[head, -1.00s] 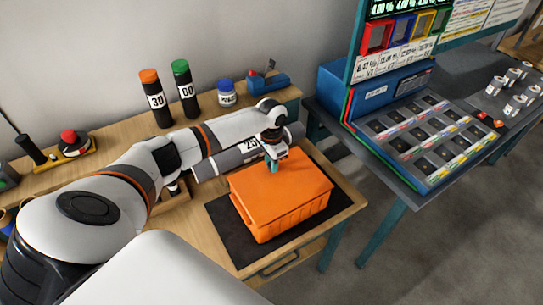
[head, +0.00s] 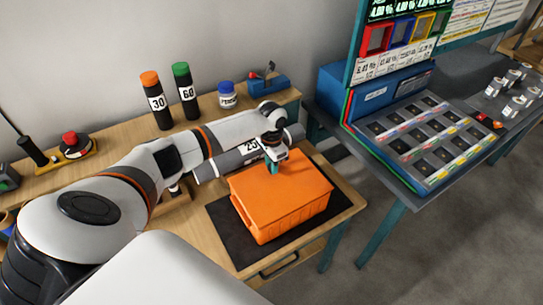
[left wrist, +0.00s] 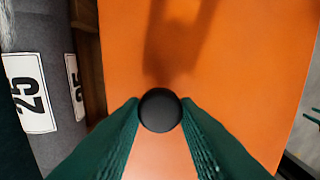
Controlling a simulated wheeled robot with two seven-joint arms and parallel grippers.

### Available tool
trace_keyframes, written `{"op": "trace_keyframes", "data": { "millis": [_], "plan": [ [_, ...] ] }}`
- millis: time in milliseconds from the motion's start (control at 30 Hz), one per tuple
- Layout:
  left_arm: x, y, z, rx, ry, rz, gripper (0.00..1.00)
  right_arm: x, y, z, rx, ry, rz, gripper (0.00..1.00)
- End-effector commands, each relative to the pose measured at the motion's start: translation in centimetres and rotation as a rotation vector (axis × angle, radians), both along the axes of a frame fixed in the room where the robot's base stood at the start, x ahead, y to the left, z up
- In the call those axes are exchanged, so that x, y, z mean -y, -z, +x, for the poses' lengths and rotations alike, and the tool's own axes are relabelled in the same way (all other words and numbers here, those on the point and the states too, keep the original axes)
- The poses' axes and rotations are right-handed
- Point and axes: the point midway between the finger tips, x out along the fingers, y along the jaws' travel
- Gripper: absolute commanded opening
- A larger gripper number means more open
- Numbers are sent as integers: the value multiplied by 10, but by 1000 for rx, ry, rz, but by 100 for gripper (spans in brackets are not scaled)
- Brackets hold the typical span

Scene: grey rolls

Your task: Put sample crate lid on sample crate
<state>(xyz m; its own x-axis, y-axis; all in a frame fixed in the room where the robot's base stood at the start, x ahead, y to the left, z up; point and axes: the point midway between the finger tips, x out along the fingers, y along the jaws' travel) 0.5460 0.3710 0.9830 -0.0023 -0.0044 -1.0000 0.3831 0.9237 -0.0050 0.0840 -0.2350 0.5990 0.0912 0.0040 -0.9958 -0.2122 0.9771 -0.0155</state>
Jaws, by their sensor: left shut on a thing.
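The orange sample crate (head: 298,221) stands on a dark mat (head: 228,232) on the wooden bench. The orange sample crate lid (head: 296,188) lies over its top and looks level; any small gap between them cannot be made out. My left gripper (head: 273,166) points down at the lid from above. In the left wrist view, its green fingers (left wrist: 160,112) are shut on the lid's round black knob (left wrist: 160,110), and the flat orange lid (left wrist: 235,60) fills most of the picture. The crate is hidden there. My right gripper is not in view.
Grey rolls marked 25 (head: 238,158) lie close behind the crate; one (left wrist: 40,95) shows left of the lid. Dark bottles (head: 158,105), a blue jar (head: 228,95) and a blue device (head: 266,83) stand at the back. A second table with a sample tray (head: 425,135) is at right.

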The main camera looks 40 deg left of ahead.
Motion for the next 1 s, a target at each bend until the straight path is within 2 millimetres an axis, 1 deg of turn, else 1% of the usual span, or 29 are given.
{"op": "trace_keyframes", "data": {
  "millis": [333, 700, 1000],
  "plan": [
    [0, 0, 0, 1, 0, 0, 0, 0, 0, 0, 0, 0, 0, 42],
    [0, 7, 0, 0, 0, -1, 0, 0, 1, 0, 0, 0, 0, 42],
    [0, 9, 0, 1, 0, 0, 0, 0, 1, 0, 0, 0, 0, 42]
  ]
}}
